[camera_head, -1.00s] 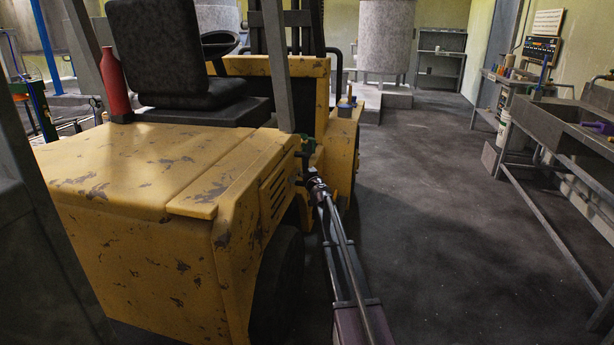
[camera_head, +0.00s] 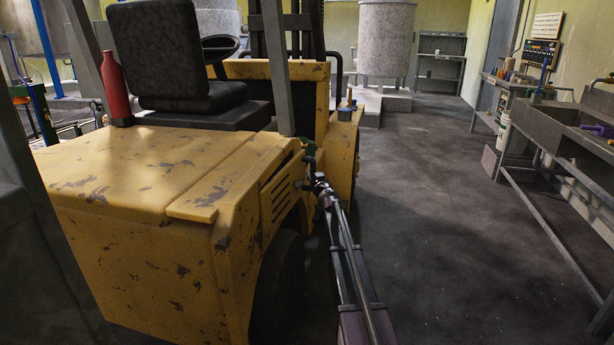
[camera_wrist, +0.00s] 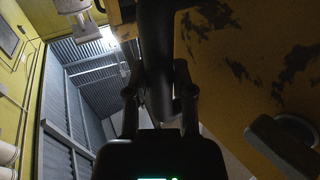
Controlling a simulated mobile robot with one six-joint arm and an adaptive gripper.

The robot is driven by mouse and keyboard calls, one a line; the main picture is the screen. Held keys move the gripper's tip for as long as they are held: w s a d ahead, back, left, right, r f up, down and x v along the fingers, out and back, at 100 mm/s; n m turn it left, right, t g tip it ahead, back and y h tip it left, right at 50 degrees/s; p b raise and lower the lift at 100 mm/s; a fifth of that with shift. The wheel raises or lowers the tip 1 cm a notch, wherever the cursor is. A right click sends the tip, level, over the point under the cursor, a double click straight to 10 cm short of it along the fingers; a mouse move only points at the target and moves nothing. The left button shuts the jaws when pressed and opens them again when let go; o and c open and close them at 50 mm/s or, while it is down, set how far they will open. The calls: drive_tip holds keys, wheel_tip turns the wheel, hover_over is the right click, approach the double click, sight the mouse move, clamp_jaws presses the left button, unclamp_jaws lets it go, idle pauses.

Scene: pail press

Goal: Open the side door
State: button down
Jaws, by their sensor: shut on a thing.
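The yellow forklift (camera_head: 150,230) fills the left of the head view. A slatted side panel (camera_head: 277,197), likely the side door, sits on its right flank above the rear wheel. My gripper (camera_head: 309,158) is at the far edge of that panel, beside the forklift's body. In the wrist view my gripper (camera_wrist: 159,90) has one finger on each side of a dark round bar (camera_wrist: 157,45) and is shut on it. The bar's link to the panel is hidden. Worn yellow metal (camera_wrist: 250,65) lies close on the right.
A red cylinder (camera_head: 115,85) stands by the black seat (camera_head: 165,60). A grey pillar (camera_head: 278,70) rises ahead. A long metal bench (camera_head: 560,125) runs along the right. The dark floor (camera_head: 430,220) between forklift and bench is clear.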

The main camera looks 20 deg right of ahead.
drive_tip(key=s+d, duration=0.1)
drive_tip(key=s, duration=0.1)
drive_tip(key=s+d, duration=0.2)
idle(0.4)
drive_tip(key=shift+d, duration=0.1)
drive_tip(key=shift+s, duration=0.1)
drive_tip(key=s+d, duration=0.3)
drive_tip(key=s, duration=0.4)
drive_tip(key=shift+d, duration=0.3)
idle(0.4)
drive_tip(key=shift+s, duration=0.1)
drive_tip(key=shift+s, duration=0.1)
drive_tip(key=s+d, duration=0.1)
drive_tip(key=s, duration=0.7)
drive_tip(key=shift+d, duration=0.3)
drive_tip(key=shift+w, duration=0.1)
idle(0.4)
